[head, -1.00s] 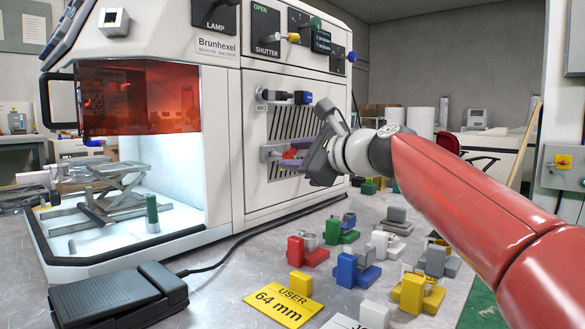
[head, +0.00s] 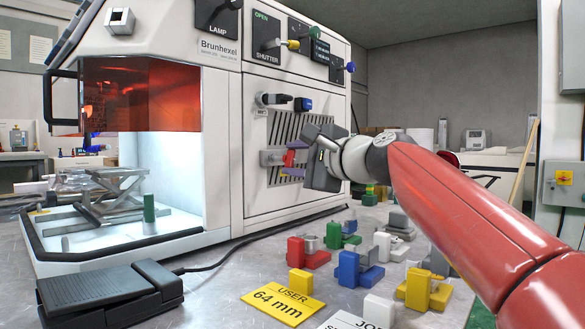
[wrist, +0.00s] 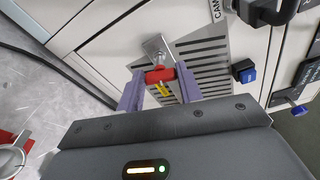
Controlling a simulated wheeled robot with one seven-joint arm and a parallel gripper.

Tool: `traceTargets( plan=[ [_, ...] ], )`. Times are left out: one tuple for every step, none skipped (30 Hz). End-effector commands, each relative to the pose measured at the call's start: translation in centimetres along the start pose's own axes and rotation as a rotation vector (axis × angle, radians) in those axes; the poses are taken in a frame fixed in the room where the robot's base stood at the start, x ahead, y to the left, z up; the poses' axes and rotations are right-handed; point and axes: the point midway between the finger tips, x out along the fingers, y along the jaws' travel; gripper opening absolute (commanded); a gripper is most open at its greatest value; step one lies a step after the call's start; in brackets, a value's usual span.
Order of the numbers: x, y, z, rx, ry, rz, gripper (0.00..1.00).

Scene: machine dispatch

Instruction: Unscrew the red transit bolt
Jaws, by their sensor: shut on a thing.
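The red transit bolt (head: 289,158) sits at a metal bracket on the slotted side panel of the white Brunhexel machine (head: 220,190). In the wrist view the red bolt head (wrist: 160,75) is between the two purple fingers, with a yellow piece just below it. My gripper (head: 291,160) is shut on the bolt; its fingertips (wrist: 160,78) lie on either side of the red head.
Coloured blocks, such as a red one (head: 297,250) and a yellow one (head: 418,288), stand on the bench below. A black foot pedal (head: 105,295) lies at front left.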

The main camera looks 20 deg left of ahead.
Motion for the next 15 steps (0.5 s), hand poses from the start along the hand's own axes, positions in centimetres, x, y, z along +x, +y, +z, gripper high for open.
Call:
traceTargets(
  plan=[
    [0.00, -0.12, 0.04, 0.000, 0.000, -0.001, 0.18],
    [0.00, -0.12, 0.04, 0.001, 0.000, -0.001, 0.18],
    [0.00, -0.12, 0.04, 0.001, 0.000, -0.001, 0.18],
    [0.00, -0.12, 0.04, 0.001, 0.000, -0.001, 0.18],
    [0.00, -0.11, 0.04, 0.001, 0.000, -0.001, 0.18],
    [0.00, -0.05, 0.02, -0.004, 0.000, -0.002, 0.18],
    [0.01, 0.05, -0.01, -0.015, -0.001, -0.004, 0.18],
    [0.02, 0.17, -0.04, -0.033, -0.001, -0.007, 0.18],
    [0.02, 0.33, -0.08, -0.068, -0.001, -0.013, 0.18],
    [0.03, 0.45, -0.12, -0.102, -0.001, -0.018, 0.18],
    [0.00, 0.34, -0.12, -0.141, 0.000, -0.024, 0.18],
    [-0.02, 0.29, -0.13, -0.198, 0.001, -0.032, 0.18],
    [-0.04, 0.20, -0.12, -0.239, 0.001, -0.038, 0.18],
    [-0.07, 0.07, -0.10, -0.271, 0.002, -0.044, 0.18],
    [-0.06, 0.11, -0.11, -0.314, 0.002, -0.049, 0.18]
  ],
)
